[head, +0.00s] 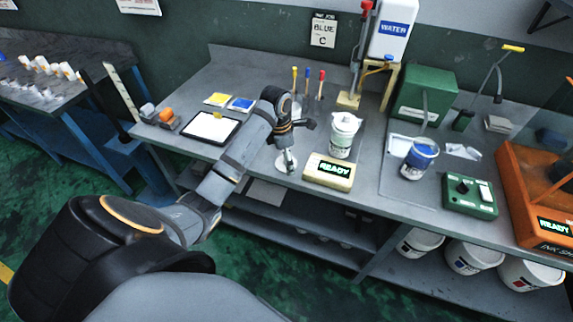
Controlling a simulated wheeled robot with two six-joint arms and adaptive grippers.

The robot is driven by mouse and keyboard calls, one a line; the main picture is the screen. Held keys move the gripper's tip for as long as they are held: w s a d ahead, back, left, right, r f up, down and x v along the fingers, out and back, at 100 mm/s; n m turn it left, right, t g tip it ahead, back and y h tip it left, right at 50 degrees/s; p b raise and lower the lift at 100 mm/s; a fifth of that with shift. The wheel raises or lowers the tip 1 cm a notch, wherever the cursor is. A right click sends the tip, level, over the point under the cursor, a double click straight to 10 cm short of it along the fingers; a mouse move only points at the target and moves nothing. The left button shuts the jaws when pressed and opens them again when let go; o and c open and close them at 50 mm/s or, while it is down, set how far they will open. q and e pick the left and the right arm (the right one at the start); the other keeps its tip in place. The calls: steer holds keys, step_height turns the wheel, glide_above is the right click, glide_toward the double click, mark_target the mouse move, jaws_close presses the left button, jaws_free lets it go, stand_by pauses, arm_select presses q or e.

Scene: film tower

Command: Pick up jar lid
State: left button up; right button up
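I cannot tell for sure which piece is the jar lid. A small pale round piece (286,164) lies on the bench under my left wrist and could be it. My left gripper (291,146) points down just above this piece, left of the first jar. Its fingers are too small and dark to read. My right gripper is not in view.
The READY box (329,172) sits at the bench's front edge. A tablet (211,128) and yellow and blue cards lie left. A water dispenser (391,40), green machine (425,95), green control box (470,197) and orange machine (540,200) stand right.

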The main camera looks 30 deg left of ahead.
arm_select(q)
steer(key=c, duration=1.2)
steer(key=shift+r, duration=0.45)
step_height(320, 180, up, 3)
steer(key=shift+s+p, duration=0.15)
steer(key=shift+p, duration=0.2)
steer(key=s+r+p, duration=0.3)
steer(key=s, duration=0.1)
steer(key=s+r+p, duration=0.3)
steer(key=s, duration=0.2)
steer(key=s+r+p, duration=0.3)
steer(key=s, duration=0.1)
steer(key=shift+s+a, duration=0.1)
steer(key=shift+s, duration=0.3)
